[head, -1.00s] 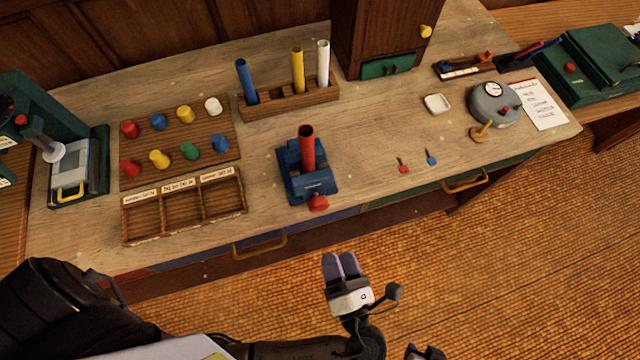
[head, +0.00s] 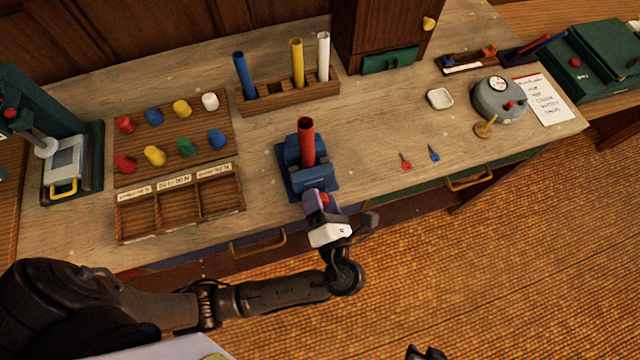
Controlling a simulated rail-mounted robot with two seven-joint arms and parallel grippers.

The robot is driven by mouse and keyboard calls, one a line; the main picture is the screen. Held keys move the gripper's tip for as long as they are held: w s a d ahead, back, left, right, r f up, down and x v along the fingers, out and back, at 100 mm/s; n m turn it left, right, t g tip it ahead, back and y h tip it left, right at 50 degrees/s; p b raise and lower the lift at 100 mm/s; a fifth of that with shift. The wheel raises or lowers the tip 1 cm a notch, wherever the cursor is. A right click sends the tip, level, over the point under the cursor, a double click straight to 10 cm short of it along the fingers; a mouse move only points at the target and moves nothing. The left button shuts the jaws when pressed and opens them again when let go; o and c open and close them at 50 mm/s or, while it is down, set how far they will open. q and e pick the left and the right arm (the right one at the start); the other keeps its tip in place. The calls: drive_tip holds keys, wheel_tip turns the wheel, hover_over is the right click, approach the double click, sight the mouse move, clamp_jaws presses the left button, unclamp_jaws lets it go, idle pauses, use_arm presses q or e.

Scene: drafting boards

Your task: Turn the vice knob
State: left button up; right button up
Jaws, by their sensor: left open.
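The blue vice (head: 294,180) stands near the front edge of the bench, with a red tube (head: 306,142) upright in it. Its red knob (head: 324,199) faces the front and is now mostly covered by my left gripper. My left gripper (head: 320,200) is open at the knob, with its fingers around or beside it; whether they touch it I cannot tell. My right gripper (head: 426,353) only just shows at the bottom edge, and its jaws cannot be made out.
Left of the vice are a three-compartment wooden tray (head: 180,232) and a board (head: 222,166) of coloured pegs. A tube rack (head: 290,101) stands behind. Two small pins, red (head: 405,161) and blue (head: 433,153), lie to the right. Drawer handles (head: 262,246) stick out in front.

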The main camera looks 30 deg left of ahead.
use_arm(q)
drive_tip(key=shift+w+a, duration=0.2)
drive_tip(key=c, duration=0.6)
drive_tip(key=shift+r+p, duration=0.2)
drive_tip(key=shift+p, duration=0.35)
drive_tip(key=shift+c, duration=0.2)
drive_tip(key=n+p, duration=0.2)
drive_tip(key=p, duration=0.7)
drive_tip(key=shift+r, duration=0.2)
drive_tip(key=shift+f+n+p, duration=0.15)
drive_tip(key=shift+n+p, duration=0.25)
drive_tip(key=shift+p, duration=0.35)
drive_tip(key=shift+s+n+p, duration=0.1)
drive_tip(key=shift+n+p, duration=0.55)
drive_tip(key=shift+n, duration=0.05)
drive_tip(key=shift+n+p, duration=0.6)
drive_tip(key=shift+n, duration=0.9)
drive_tip(key=o, duration=0.6)
